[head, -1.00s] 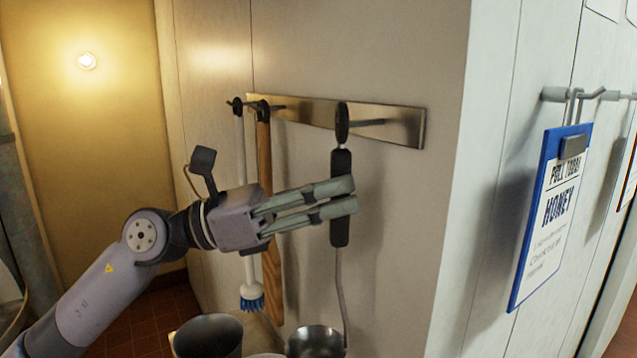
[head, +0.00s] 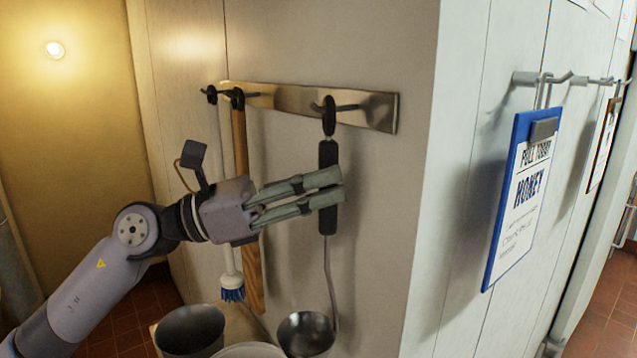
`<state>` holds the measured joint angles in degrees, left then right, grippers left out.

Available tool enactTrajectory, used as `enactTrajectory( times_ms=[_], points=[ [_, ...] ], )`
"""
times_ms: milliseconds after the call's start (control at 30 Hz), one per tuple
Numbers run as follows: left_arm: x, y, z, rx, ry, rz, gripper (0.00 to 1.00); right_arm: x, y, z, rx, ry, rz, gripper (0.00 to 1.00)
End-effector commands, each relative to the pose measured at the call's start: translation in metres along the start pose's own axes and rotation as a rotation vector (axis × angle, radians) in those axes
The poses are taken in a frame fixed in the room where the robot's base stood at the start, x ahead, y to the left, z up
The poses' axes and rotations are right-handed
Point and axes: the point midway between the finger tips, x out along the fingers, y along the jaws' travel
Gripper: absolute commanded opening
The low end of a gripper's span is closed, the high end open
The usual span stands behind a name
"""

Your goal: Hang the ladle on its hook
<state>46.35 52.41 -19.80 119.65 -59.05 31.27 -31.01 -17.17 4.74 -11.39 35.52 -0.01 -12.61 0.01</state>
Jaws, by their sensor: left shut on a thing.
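The ladle has a black handle (head: 328,158), a thin metal stem and a metal bowl (head: 306,333) at the bottom. It hangs nearly upright. My left gripper (head: 341,186) comes from the left and is shut on the handle. The black loop (head: 329,116) at the handle's top overlaps the right-hand hook (head: 349,107) on the metal rail (head: 378,110). I cannot tell whether the hook passes through the loop. My right gripper is not in view.
A white brush with blue bristles (head: 232,294) and a wooden-handled tool (head: 252,262) hang from the rail's left hooks, behind my left gripper. A metal pot (head: 190,328) stands below. A blue clipboard (head: 502,235) hangs around the wall corner, at right.

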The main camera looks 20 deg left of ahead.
Motion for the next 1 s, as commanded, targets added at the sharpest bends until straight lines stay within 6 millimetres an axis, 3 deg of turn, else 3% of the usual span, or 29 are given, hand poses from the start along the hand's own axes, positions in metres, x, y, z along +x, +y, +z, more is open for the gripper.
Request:
enactTrajectory(
  times_ms=[100, 133, 467, 800, 1000],
  points=[
    [0.0, 0.0, 0.001, 0.001, -0.001, 0.0, 0.0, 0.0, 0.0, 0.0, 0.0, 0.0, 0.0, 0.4],
    [0.0, 0.0, 0.001, 0.001, -0.001, 0.0, 0.2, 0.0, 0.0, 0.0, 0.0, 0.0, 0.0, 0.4],
    [0.0, 0.0, 0.0, 0.0, -0.001, 0.0, 0.41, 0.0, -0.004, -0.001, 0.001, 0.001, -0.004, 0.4],
    [-0.002, 0.0, -0.001, -0.001, 0.001, 0.0, 0.41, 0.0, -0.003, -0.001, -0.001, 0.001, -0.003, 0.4],
    [-0.021, 0.001, -0.002, -0.004, 0.002, 0.002, 0.41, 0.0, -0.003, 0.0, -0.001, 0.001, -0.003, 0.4]
  ],
)
